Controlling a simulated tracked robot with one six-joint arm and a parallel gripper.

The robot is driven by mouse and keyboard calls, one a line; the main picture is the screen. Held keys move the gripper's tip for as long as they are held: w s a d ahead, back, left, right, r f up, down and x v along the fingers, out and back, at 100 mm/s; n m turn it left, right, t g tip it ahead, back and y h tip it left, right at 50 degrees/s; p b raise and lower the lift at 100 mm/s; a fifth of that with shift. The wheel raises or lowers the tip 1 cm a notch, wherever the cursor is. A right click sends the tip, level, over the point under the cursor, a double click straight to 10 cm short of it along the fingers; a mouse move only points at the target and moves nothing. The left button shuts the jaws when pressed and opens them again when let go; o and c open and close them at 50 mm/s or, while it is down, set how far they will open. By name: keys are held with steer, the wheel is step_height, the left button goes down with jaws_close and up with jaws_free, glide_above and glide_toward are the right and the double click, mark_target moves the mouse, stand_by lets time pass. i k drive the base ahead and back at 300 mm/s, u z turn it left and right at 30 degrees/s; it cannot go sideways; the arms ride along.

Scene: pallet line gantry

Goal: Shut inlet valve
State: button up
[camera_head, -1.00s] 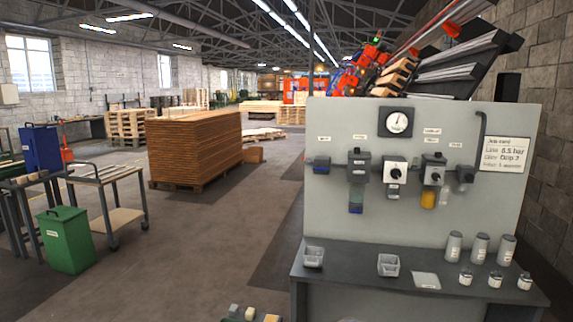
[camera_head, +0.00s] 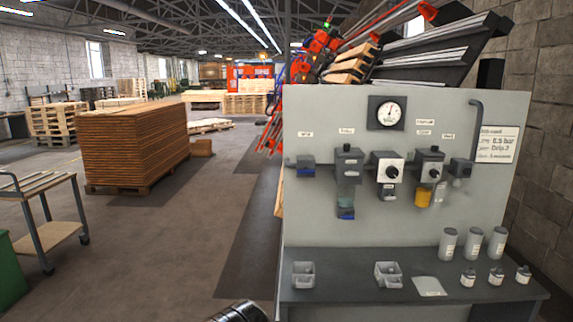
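A grey upright panel (camera_head: 310,120) carries a row of small units. The leftmost is a small blue-grey valve-like unit (camera_head: 306,166) with a label above it, too small to read, so I cannot tell surely that it is the inlet valve. Beside it are a grey unit with a blue-bottomed bowl (camera_head: 346,212), a white-faced unit with a black knob (camera_head: 389,172), a grey unit with a yellow bowl (camera_head: 423,197) and a small right-hand unit (camera_head: 461,170). A round gauge (camera_head: 389,113) sits above. Only a dark rounded part, seemingly of my arm, shows at the bottom edge; no gripper fingers show.
A dark bench shelf (camera_head: 345,290) juts out below the panel, with two small trays (camera_head: 303,275), a flat sheet (camera_head: 429,287), canisters and small bottles. A job card (camera_head: 497,145) hangs at right. A timber stack (camera_head: 135,145) and trolley (camera_head: 50,235) stand left; floor between is open.

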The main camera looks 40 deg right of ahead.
mark_target(306, 172)
steer(key=z, duration=0.2)
steer(key=i, duration=1.2)
steer(key=z, duration=0.3)
